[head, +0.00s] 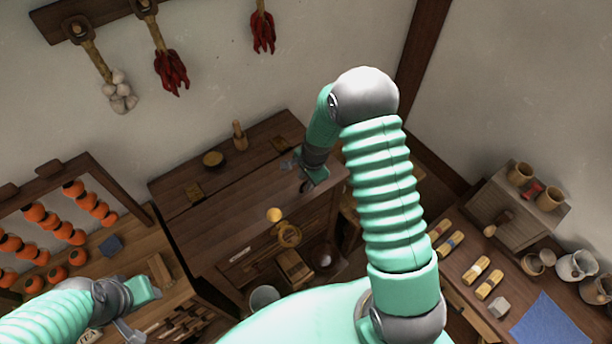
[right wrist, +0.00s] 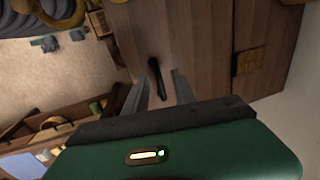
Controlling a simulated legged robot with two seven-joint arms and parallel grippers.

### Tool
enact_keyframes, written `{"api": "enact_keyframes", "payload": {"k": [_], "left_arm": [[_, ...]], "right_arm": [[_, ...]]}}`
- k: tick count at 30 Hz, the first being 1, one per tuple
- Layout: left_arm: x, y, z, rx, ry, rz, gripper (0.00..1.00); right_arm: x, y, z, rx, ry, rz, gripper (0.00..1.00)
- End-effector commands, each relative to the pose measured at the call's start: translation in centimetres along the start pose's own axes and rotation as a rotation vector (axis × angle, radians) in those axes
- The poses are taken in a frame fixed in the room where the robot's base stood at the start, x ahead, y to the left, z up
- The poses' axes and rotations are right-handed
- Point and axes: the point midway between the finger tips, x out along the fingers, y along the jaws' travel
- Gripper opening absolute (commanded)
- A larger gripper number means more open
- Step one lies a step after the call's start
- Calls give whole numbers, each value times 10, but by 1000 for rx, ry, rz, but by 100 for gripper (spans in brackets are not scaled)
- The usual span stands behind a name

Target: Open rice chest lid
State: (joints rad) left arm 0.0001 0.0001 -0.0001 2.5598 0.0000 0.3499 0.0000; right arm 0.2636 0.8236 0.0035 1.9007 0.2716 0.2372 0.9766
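The rice chest is a dark wooden chest with a flat plank lid (head: 240,210), which lies closed in the middle of the head view. My right gripper (head: 307,184) is over the lid's right end. In the right wrist view a short dark handle (right wrist: 156,78) stands against the planks, between the two spread fingers of the right gripper (right wrist: 160,92). The fingers look open, and I cannot tell whether they touch the handle. A brass hinge plate (right wrist: 249,60) shows to its right. My left gripper (head: 125,320) is low at the left, away from the chest; its fingers are partly cut off.
A persimmon rack (head: 60,228) is at the left. A side table with jars (head: 577,265) and a blue cloth (head: 552,320) is at the right. Garlic and chillies hang above.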

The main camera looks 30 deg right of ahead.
Motion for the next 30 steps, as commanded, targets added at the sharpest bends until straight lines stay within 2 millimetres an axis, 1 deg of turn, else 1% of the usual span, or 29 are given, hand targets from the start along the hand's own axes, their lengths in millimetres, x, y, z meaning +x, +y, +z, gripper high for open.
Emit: {"api": "enact_keyframes", "payload": {"k": [5,6,13,30], "left_arm": [[0,0,0,0,0,0,36],[0,0,0,0,-1,0,36],[0,0,0,0,0,0,36],[0,0,0,0,0,0,36]], "right_arm": [[2,-2,-1,0,0,0,32],[2,-3,-1,0,0,1,30],[2,-3,-1,0,0,2,0],[1,-4,0,0,1,-2,0]]}}
